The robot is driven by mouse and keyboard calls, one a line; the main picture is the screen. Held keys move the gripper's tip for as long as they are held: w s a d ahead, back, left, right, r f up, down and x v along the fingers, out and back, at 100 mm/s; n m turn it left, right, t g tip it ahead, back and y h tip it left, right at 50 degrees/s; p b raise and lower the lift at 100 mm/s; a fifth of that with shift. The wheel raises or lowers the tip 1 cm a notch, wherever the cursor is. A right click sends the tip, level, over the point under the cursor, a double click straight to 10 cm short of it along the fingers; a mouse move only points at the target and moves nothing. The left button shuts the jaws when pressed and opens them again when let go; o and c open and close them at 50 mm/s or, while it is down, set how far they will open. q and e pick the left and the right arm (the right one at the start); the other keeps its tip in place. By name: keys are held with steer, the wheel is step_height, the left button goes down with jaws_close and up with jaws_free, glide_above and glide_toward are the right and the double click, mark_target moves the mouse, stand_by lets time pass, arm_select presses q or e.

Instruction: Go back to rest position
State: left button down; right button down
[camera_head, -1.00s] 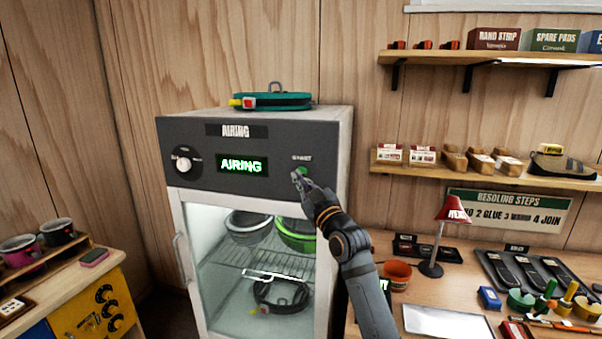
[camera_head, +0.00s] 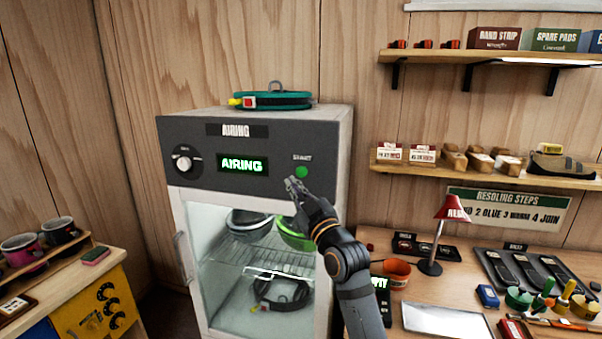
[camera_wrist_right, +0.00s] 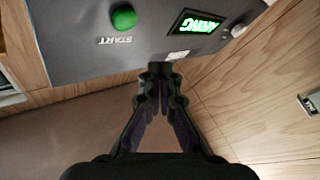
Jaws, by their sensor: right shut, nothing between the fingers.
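My right gripper (camera_head: 292,186) is shut and empty, just below the green start button (camera_head: 302,172) on the front panel of the airing cabinet (camera_head: 262,190), and apart from it. In the right wrist view the shut fingers (camera_wrist_right: 160,82) point toward the panel, with the green button (camera_wrist_right: 124,17) at the upper left. The cabinet's display (camera_head: 242,164) glows green and reads AIRING. My left gripper is not in view.
To the right is a workbench with a red lamp (camera_head: 453,208), an orange bowl (camera_head: 397,272) and a metal plate (camera_head: 447,322). A shelf with shoes (camera_head: 560,166) hangs above.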

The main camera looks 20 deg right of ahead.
stand_by(0.6)
steer(key=w+d+f+m+g+h, duration=0.1)
steer(key=w+f+g, duration=0.1)
steer(key=f, duration=1.1)
steer(key=w+d+f+m+g+h, duration=0.1)
steer(key=w+f+m+g, duration=0.15)
steer(key=f, duration=0.95)
steer(key=s+d+f+g, duration=0.1)
steer(key=s+f+g, duration=0.15)
steer(key=f, duration=0.65)
steer(key=s+d+f+m+g+h, duration=0.1)
steer(key=s+f, duration=0.3)
steer(key=f, duration=0.6)
steer(key=s+d+f+g, duration=0.1)
steer(key=s+f+g, duration=0.15)
steer(key=f, duration=0.65)
steer(key=s+d+f+m+g, duration=0.2)
steer(key=s+f+g, duration=0.3)
steer(key=s+f, duration=1.65)
steer(key=s+d+f+g, duration=0.1)
steer(key=s+f, duration=0.4)
steer(key=s, duration=0.9)
steer(key=s+d+f+g+h, duration=0.1)
steer(key=s+f+g, duration=0.2)
steer(key=s, duration=1.2)
steer(key=shift+f, duration=0.95)
